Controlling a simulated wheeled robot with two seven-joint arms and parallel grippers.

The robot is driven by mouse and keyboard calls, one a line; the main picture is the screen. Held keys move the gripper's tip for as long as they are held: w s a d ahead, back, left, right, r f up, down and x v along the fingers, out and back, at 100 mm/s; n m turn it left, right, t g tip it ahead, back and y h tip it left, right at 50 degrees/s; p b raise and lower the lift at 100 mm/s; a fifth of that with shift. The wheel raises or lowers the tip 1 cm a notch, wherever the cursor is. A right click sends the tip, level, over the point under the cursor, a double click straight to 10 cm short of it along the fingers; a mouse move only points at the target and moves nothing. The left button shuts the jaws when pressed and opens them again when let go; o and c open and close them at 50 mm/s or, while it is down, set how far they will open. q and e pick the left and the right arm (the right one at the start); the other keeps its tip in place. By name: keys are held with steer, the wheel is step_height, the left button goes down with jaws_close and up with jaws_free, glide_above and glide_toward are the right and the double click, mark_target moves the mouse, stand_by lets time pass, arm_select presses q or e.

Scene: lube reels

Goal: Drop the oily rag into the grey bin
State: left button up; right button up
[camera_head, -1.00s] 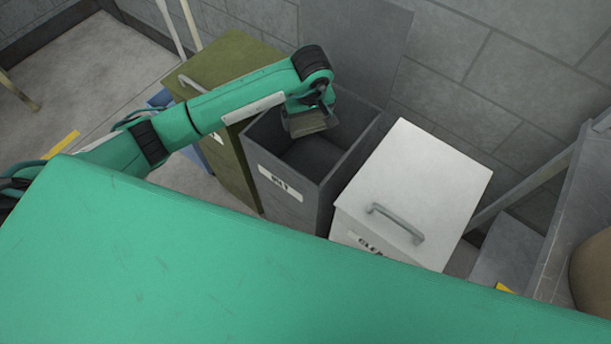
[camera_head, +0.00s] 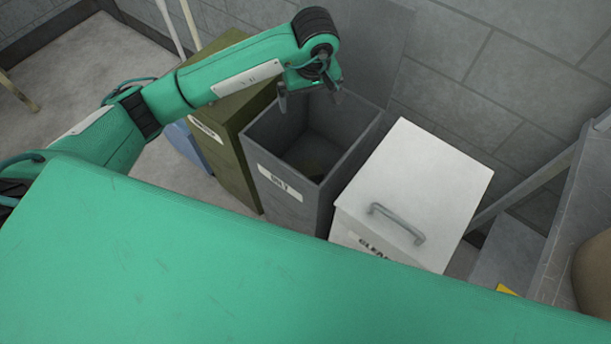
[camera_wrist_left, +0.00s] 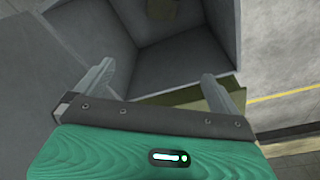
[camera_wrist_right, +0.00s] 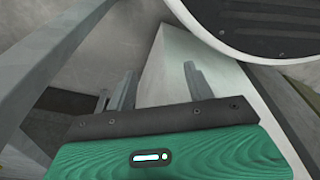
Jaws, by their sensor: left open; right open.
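The grey bin (camera_head: 262,152) stands open with a white label on its front. Its raised lid (camera_head: 372,45) is behind it. My left gripper (camera_head: 310,98) is open and empty above the bin's back part. In the left wrist view the open fingers (camera_wrist_left: 158,80) are over the bin's mouth. A brownish patch, which looks like the oily rag (camera_wrist_left: 162,9), lies deep in the bin at the top edge of that view; it is only partly visible. My right gripper (camera_wrist_right: 160,78) is open and empty; the head view does not show it.
An olive bin (camera_head: 232,150) stands close on the grey bin's left, and a white lidded bin (camera_head: 415,185) with a handle on its right. A grey block wall (camera_head: 480,80) is behind. A grey stand (camera_head: 560,230) is at the far right.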

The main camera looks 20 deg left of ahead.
arm_select(q)
steer(key=r, duration=0.5)
steer(key=shift+s+d+r, duration=0.1)
steer(key=shift+s+d, duration=0.1)
steer(key=shift+s, duration=0.1)
arm_select(e)
steer(key=shift+w+a+r, duration=0.1)
steer(key=shift+w+r, duration=0.05)
steer(key=shift+r, duration=0.35)
